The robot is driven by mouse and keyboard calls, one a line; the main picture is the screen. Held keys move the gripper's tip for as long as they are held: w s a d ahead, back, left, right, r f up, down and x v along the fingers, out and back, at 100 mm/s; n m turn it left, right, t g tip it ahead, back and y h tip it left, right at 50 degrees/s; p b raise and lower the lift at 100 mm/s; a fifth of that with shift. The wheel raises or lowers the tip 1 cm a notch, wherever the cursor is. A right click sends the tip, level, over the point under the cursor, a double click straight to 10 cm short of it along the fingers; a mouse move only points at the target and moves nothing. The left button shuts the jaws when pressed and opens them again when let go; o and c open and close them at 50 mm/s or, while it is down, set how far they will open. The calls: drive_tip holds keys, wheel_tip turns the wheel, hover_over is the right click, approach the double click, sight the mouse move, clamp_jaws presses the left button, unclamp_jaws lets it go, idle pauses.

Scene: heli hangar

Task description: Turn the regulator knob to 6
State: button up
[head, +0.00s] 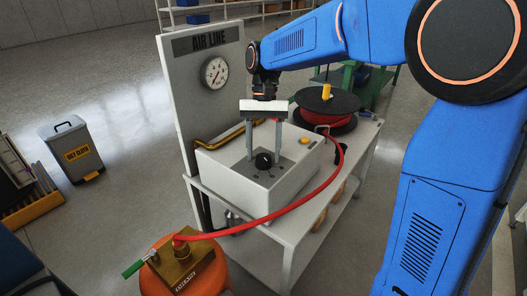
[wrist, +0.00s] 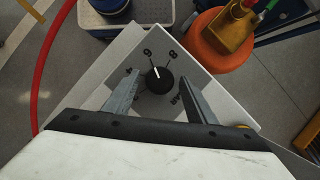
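The regulator knob (head: 264,160) is black and round, on a grey dial plate on top of a white box (head: 237,186). In the wrist view the knob (wrist: 160,80) has a white pointer line tilted up and left, roughly toward the mark that looks like a 6 (wrist: 147,52). An 8 (wrist: 172,55) is to its right and a 4 to its left, partly by a finger. My gripper (head: 263,158) is open, its two grey fingers pointing down, one on each side of the knob with gaps. Fingertip height over the plate is hard to tell.
A panel marked AIR LINE with a round gauge (head: 215,73) stands behind the box; its reading is too small to tell. A red hose (head: 312,196) curves past the box's right and front to a brass block (head: 184,262) on an orange stool. A hose reel (head: 326,105) stands behind right.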

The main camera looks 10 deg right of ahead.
drive_tip(key=shift+r, duration=0.1)
drive_tip(key=v, duration=1.7)
drive_tip(key=shift+r, duration=0.1)
drive_tip(key=s+d+f+n+t, duration=0.1)
drive_tip(key=s+d+f+t, duration=0.3)
drive_tip(key=s+d, duration=0.5)
drive_tip(key=s+d+f+t, duration=0.2)
drive_tip(key=s+d+f, duration=0.45)
drive_tip(key=s, duration=0.55)
drive_tip(key=s+d+f+n+t, duration=0.1)
drive_tip(key=s+d+f+t, duration=0.2)
drive_tip(key=s+f, duration=0.4)
drive_tip(key=shift+s+d+f+h, duration=0.4)
drive_tip(key=shift+d+f, duration=0.15)
drive_tip(key=shift+d, duration=0.15)
